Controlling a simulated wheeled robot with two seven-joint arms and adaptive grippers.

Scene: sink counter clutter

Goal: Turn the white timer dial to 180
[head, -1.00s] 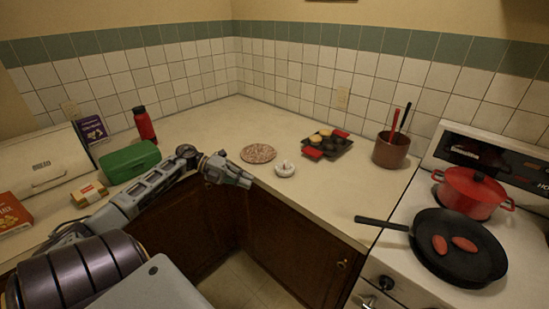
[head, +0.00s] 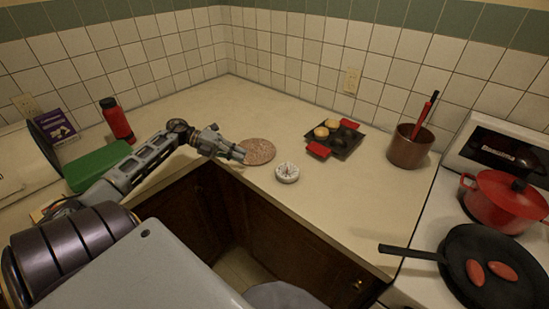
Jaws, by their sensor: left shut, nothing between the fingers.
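The white timer dial (head: 287,173) is a small round piece with a raised knob on top. It sits on the counter near the front edge, just right of the speckled round board. My left gripper (head: 243,154) is shut and empty. It points right, over the near edge of the board, a short gap to the left of the timer and not touching it. The marks on the dial are too small to read. My right gripper is not in the view.
The round speckled board (head: 262,150) lies beside the timer. A muffin tin (head: 343,142) with red grips and a copper pot (head: 408,148) stand behind to the right. A black pan (head: 480,268) and red pot (head: 503,198) are on the stove. Counter right of the timer is clear.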

